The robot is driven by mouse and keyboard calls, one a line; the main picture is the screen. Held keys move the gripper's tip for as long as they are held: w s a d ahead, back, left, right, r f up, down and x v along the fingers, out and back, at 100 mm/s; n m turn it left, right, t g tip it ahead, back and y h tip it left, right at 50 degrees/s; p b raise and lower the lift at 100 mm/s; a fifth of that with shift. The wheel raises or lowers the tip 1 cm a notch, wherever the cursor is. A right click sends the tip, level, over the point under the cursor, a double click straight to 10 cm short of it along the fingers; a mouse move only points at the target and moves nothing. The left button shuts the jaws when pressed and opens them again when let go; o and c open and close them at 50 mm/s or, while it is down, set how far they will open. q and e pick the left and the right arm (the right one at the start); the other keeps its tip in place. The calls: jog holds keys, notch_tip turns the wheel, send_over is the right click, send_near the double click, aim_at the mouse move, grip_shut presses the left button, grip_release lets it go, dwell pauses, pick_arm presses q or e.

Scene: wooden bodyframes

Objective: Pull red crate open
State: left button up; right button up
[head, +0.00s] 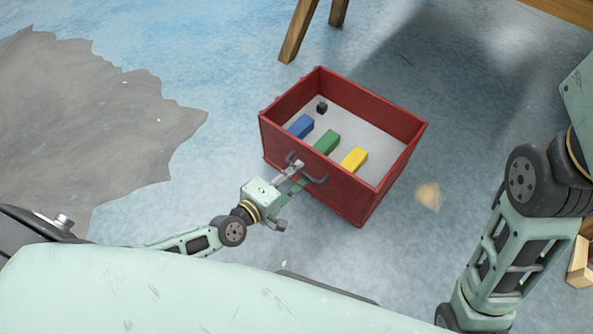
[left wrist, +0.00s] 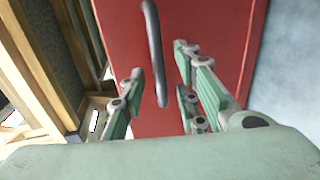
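The red crate (head: 335,190) stands on the floor in the middle of the head view. It is open at the top and holds a blue block (head: 301,126), a green block (head: 327,143), a yellow block (head: 353,159) and a small black cube (head: 321,107). A dark bar handle (head: 318,180) is on its near face. My left gripper (head: 295,174) is at this handle. In the left wrist view, the open fingers (left wrist: 160,90) stand on either side of the handle (left wrist: 155,50), with gaps showing. My right gripper is not in view.
Wooden legs (head: 298,32) stand behind the crate. A wooden piece (head: 580,262) is at the right edge. The blue-grey floor left of the crate is clear, with a grey patch (head: 80,115) further left.

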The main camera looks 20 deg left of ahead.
pick_arm(q)
jog(key=shift+x, duration=1.1)
grip_shut()
